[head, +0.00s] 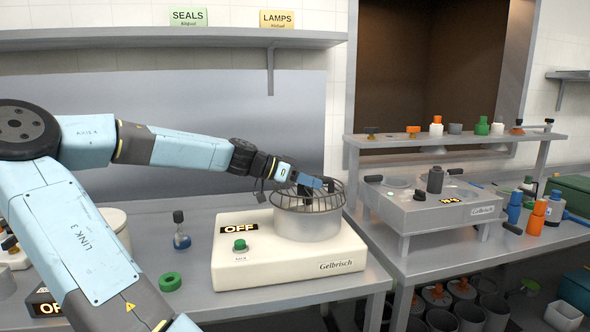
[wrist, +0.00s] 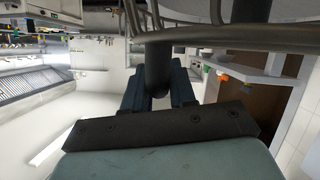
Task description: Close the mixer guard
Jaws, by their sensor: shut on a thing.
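The mixer (head: 290,250) is a cream box with an OFF display, a green button and a metal bowl (head: 308,227) on its right part. The round wire guard (head: 330,203) lies over the bowl's top and looks level. Whether it is fully seated I cannot tell. My gripper (head: 316,184) is at the guard's rear upper side, shut on the dark guard handle (head: 331,186). In the wrist view my gripper (wrist: 160,85) has its fingers around the dark round handle (wrist: 158,62), with the guard's wires (wrist: 230,36) just above.
A flask (head: 181,235) and a green ring (head: 170,282) stand left of the mixer. A shelf (head: 170,40) with SEALS and LAMPS signs hangs above.

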